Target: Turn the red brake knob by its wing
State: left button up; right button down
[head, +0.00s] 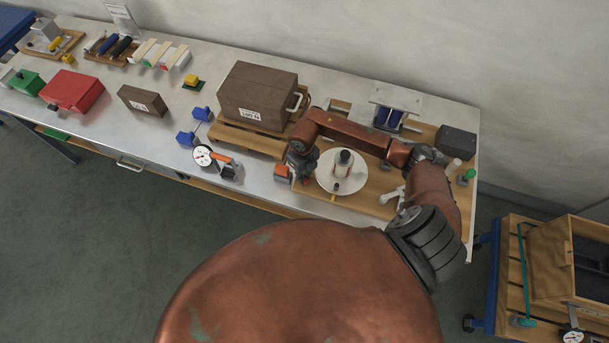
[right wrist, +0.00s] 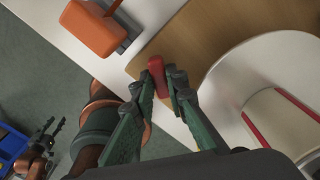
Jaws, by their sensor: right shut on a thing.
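The red brake knob's wing (right wrist: 156,68) shows as a short, rounded red bar over the wooden board's edge in the right wrist view. My right gripper (right wrist: 162,86) has its dark green fingers on both sides of the red wing, shut on it.
The white disc (head: 325,183) with an upright roll stands close right of the gripper. An orange block (head: 282,172) sits close on the left. A large brown box (head: 257,92) stands behind on a pallet. The bench's front edge is near.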

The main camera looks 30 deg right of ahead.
jog(key=m+p, duration=0.1)
jog(key=m, duration=0.2)
jog(key=shift+r+p, duration=0.1)
jog(key=shift+p, duration=0.2)
jog(key=shift+m+p, duration=0.5)
jog(key=shift+m, duration=1)
